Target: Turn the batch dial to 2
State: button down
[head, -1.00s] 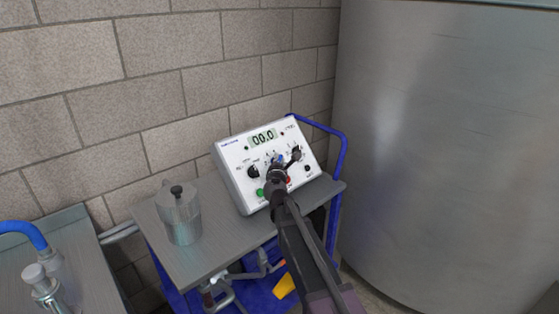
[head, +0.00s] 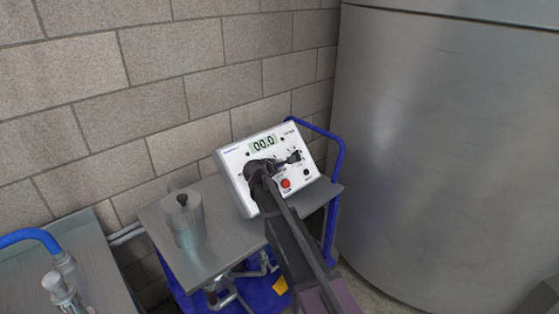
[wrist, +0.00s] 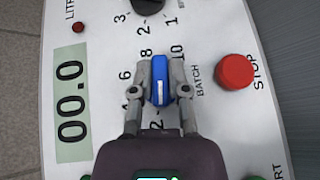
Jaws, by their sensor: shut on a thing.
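The batch dial is a blue knob (wrist: 160,82) with a pale line on it, seen in the wrist view with numbers around it and the word BATCH beside it. My gripper (wrist: 158,88) is shut on it, one finger on each side. Which number the dial points to is hard to tell. In the head view my gripper (head: 262,170) is at the front of the white control box (head: 232,160) and hides the dial. The box's display (wrist: 71,100) reads 00.0.
A red STOP button (wrist: 235,72) and a black knob (head: 293,157) are close to the dial. A metal jug (head: 184,222) stands left of the box on the grey-topped trolley (head: 222,252). A large steel tank (head: 440,150) is at right, a block wall (head: 80,110) behind.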

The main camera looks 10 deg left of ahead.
jog(key=shift+w+m+g+p, duration=0.1)
jog(key=shift+m+g+p, duration=0.45)
jog(key=shift+m+g, duration=0.15)
jog(key=c, duration=0.6)
grip_release()
jog(key=shift+f+h, duration=0.1)
jog(key=shift+h, duration=0.2)
jog(key=shift+f+n+t+b, duration=0.1)
jog(key=shift+n+t+b, duration=0.2)
jog(key=shift+b, duration=0.15)
